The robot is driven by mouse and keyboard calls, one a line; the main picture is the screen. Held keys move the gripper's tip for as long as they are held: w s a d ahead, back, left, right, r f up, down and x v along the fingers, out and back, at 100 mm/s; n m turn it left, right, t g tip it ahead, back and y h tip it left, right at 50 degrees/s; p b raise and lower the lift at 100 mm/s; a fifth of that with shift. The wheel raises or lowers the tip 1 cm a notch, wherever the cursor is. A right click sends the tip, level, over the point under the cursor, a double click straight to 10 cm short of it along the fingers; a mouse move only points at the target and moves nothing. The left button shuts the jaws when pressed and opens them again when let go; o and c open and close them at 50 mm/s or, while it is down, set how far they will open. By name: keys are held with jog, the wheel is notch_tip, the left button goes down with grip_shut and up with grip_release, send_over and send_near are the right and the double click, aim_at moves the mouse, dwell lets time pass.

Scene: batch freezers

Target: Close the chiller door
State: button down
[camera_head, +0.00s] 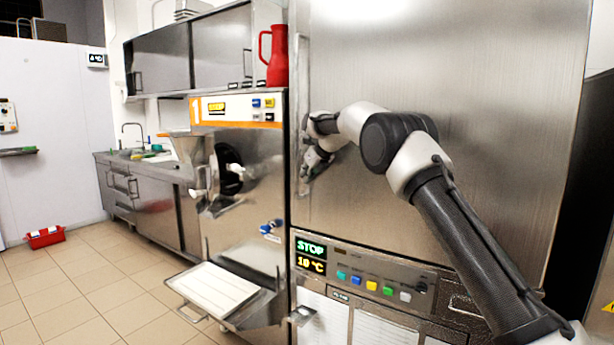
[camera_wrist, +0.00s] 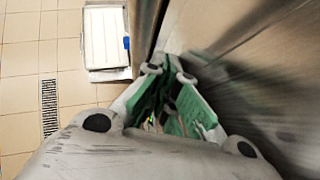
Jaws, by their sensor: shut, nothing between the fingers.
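The chiller door (camera_head: 470,120) is a large brushed steel panel above the control panel in the head view. Its tall vertical handle (camera_head: 303,90) runs along its left edge. I cannot tell whether the door sits fully flush. My gripper (camera_head: 308,172) is at the lower part of the handle, close to the door face; I cannot tell whether it touches. In the wrist view my gripper (camera_wrist: 165,72) has green-padded fingers, shut with nothing held. The blurred steel surface on the right there appears to be the door (camera_wrist: 275,75).
Left of the chiller stands a batch freezer (camera_head: 258,170) with a tray shelf (camera_head: 215,288) jutting out low in front. A red jug (camera_head: 277,60) stands on top. The control panel (camera_head: 365,280) shows STOP and 10 °C.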

jog(key=shift+w+d+r, duration=0.25)
jog(key=shift+d+r, duration=0.1)
jog(key=shift+d, duration=0.1)
jog(key=s+v, duration=0.1)
jog(key=v, duration=1)
jog(key=s+d+f+n+g+h, duration=0.1)
jog(key=s+d+f+n+g, duration=0.15)
jog(key=s+f+n, duration=0.5)
jog(key=s+d+f+n+g+h, duration=0.1)
jog(key=s+d+f+n, duration=0.3)
jog(key=n, duration=0.6)
jog(key=s+d+n, duration=0.4)
jog(key=s+d, duration=0.1)
jog(key=s, duration=1)
jog(key=s+d+r+n+h, duration=0.1)
jog(key=s+d+n, duration=0.3)
jog(key=s, duration=1.1)
jog(key=s+d+n+h, duration=0.1)
jog(key=s+d+n, duration=0.3)
jog(key=s, duration=1.2)
jog(key=shift+d+r, duration=0.35)
jog(key=shift+d, duration=1.6)
